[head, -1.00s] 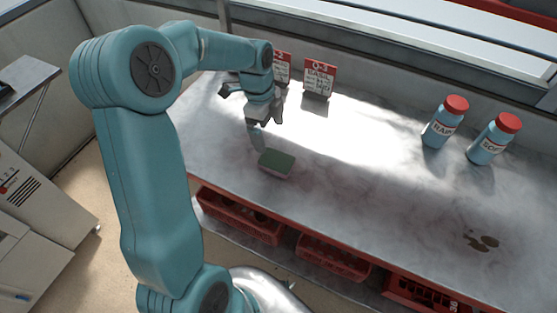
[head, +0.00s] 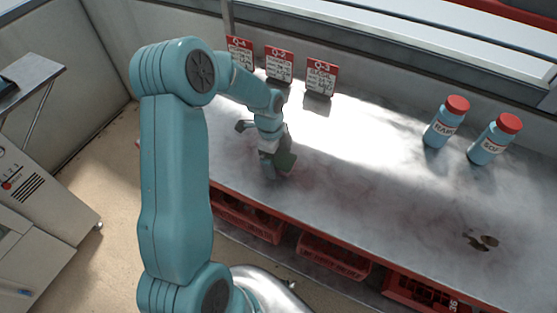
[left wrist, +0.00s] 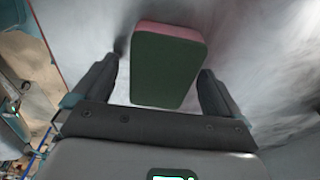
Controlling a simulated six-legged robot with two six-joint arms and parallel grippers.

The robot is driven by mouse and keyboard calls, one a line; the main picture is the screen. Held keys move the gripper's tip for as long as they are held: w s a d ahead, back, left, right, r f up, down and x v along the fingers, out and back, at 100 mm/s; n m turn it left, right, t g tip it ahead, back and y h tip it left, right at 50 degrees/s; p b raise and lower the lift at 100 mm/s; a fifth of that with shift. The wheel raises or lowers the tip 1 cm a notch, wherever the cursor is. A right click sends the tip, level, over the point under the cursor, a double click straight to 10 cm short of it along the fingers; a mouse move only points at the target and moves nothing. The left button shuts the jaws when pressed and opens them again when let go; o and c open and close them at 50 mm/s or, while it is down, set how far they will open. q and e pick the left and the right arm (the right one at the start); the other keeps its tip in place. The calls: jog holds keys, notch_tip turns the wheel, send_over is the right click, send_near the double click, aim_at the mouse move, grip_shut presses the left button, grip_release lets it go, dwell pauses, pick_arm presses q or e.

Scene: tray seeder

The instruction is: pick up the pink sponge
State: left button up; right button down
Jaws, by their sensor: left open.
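The pink sponge has a green top face and a pink side. In the head view the sponge (head: 287,160) is on the marble counter, partly hidden by my left gripper (head: 275,172), which is right over it. In the left wrist view the sponge (left wrist: 167,68) lies between the two fingers of the left gripper (left wrist: 161,85). The gripper is open, with a gap showing at each side of the sponge. I cannot tell how far the fingers reach down beside it. My right gripper is not in view.
Several red-and-white label cards (head: 280,64) stand along the counter's back edge. Two blue bottles with red caps (head: 446,122) (head: 495,140) stand at the right. Red crates (head: 333,256) sit below the counter (head: 380,190).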

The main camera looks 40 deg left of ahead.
aim_at(278, 158)
pick_arm(q)
jog(key=c, duration=1)
jog(key=shift+w, duration=0.1)
jog(key=shift+c, duration=0.3)
notch_tip(278, 158, up, 20)
jog(key=shift+o, duration=0.4)
